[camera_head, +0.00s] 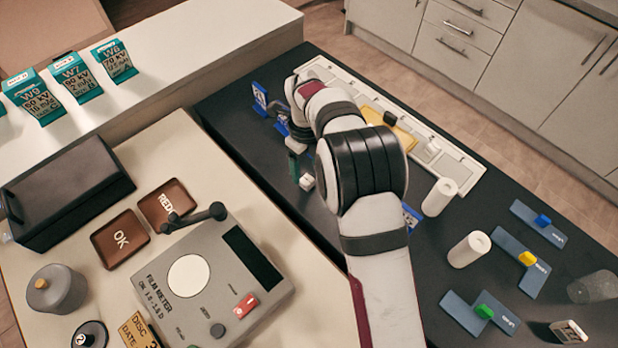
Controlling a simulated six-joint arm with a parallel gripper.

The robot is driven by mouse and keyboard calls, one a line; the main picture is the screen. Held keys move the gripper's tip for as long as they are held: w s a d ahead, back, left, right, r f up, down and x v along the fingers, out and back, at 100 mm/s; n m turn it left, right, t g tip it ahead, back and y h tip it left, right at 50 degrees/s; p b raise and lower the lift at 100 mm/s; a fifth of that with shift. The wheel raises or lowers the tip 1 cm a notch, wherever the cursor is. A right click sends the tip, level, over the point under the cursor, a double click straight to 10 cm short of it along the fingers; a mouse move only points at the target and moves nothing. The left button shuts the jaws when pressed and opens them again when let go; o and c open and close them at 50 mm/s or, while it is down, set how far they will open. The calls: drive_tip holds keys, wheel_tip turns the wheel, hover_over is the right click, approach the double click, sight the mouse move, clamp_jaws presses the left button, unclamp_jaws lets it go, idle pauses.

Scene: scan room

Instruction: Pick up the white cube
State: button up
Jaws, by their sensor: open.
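A small white cube (306,182) sits on the dark counter, just left of my arm's thick black-banded joint. My gripper (296,138) is partly hidden behind my own arm, above and slightly left of the cube in the picture. It is open, and nothing shows between its fingers. The cube looks apart from the gripper. A narrow dark green piece (293,166) stands close beside the cube on its left.
A long white tray (452,165) with a yellow item lies behind my arm. White cylinders (439,197), blue plates with coloured blocks (530,262) and a clear cup (594,287) are right. The film meter (212,280) stands left.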

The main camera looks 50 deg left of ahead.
sight(307, 179)
drive_tip(key=f, duration=0.5)
drive_tip(key=shift+w+a+f, duration=0.1)
drive_tip(key=shift+w+f, duration=0.1)
drive_tip(key=shift+f, duration=0.15)
clamp_jaws()
